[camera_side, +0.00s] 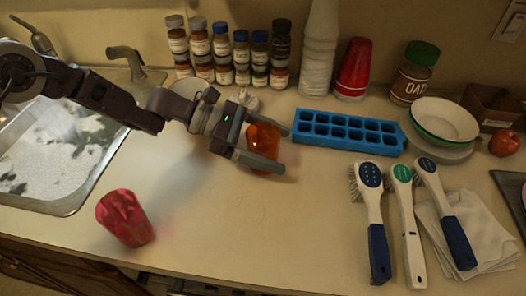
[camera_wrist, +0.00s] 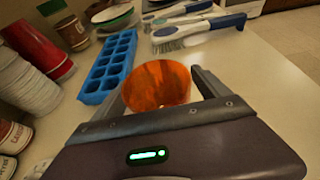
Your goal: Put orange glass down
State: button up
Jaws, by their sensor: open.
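An orange glass (camera_side: 264,141) stands on the counter, left of the blue ice tray, in the side view. My gripper (camera_side: 281,151) is open, with one finger on either side of the glass. In the wrist view the orange glass (camera_wrist: 158,84) sits between my two fingers, with gaps showing beside it. The glass looks upright. Its base is partly hidden by the near finger in the side view, so its contact with the counter is hard to see.
A blue ice tray (camera_side: 348,132) is close on the right. Brushes (camera_side: 373,215) lie on the right side. A pink-red glass (camera_side: 125,218) stands at the front left by the sink (camera_side: 60,150). Spice jars (camera_side: 221,52) line the back. The front middle counter is clear.

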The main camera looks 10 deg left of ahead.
jog(key=shift+d+f, duration=0.1)
jog(key=shift+d, duration=0.1)
jog(key=c, duration=1.8)
notch_tip(320, 180, up, 10)
jog(key=a+f+n+t, duration=0.1)
jog(key=a+f, duration=0.1)
jog(key=a, duration=1.9)
jog(key=s+a+f+n+t+y, duration=0.1)
jog(key=s+a+n+t, duration=0.1)
jog(key=a, duration=0.5)
jog(key=s+a+f+n+t+y, duration=0.1)
jog(key=s+a+f+n+t, duration=0.1)
jog(key=a, duration=0.5)
jog(key=s+a+f+n+t, duration=0.1)
jog(key=s+a+n+t, duration=0.1)
jog(key=a, duration=0.5)
jog(key=shift+s+a+f+n+t+y, duration=0.1)
jog(key=shift+s+f+n+t+y, duration=0.1)
jog(key=shift+s+t, duration=0.3)
jog(key=shift+s+a+f+n+t+y, duration=0.1)
jog(key=shift+s+t+y, duration=0.15)
jog(key=shift+s, duration=0.3)
